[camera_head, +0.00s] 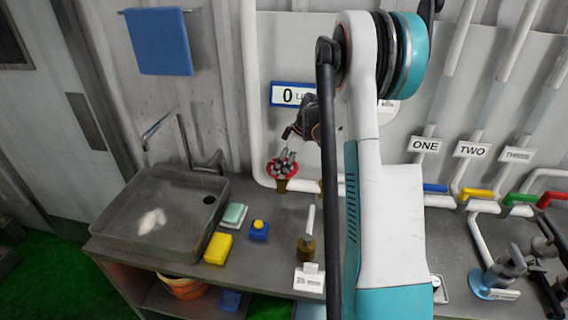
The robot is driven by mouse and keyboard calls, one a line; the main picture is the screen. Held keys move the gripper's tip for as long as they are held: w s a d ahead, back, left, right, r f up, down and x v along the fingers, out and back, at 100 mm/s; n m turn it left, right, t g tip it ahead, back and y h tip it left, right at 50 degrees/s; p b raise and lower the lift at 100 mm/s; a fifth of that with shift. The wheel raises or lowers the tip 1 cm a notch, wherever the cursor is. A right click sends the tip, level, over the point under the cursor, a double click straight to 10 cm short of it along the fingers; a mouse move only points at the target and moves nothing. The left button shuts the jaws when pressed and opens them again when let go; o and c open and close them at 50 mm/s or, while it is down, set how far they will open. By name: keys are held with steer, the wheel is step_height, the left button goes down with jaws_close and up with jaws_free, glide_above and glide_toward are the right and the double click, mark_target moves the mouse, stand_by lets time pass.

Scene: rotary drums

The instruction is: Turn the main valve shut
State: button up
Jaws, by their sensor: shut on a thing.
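The main valve appears to be the red round handwheel (271,172) on a brass body, on the white pipe that runs along the back of the counter, right of the sink. My gripper (286,158) reaches down to it from above, its dark and grey fingers over the wheel's middle. The fingers are shut on the red wheel and cover part of it. The exact finger contact is too small to see. My white and teal arm fills the middle of the view and hides part of the wall and counter.
A grey sink (125,215) with a tap is at left. Blue, yellow (476,194), green and red handles sit on pipes at right.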

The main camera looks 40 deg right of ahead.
steer(key=m+h+b, duration=0.1)
steer(key=m, duration=0.2)
steer(key=m+t+h+b, duration=0.1)
steer(key=m, duration=0.1)
steer(key=shift+a+m, duration=0.2)
steer(key=shift+m, duration=0.2)
steer(key=shift+a+m+h+b, duration=0.1)
steer(key=shift+m+h+b, duration=0.75)
steer(key=shift+m, duration=1.45)
steer(key=o, duration=0.7)
steer(key=v, duration=1.2)
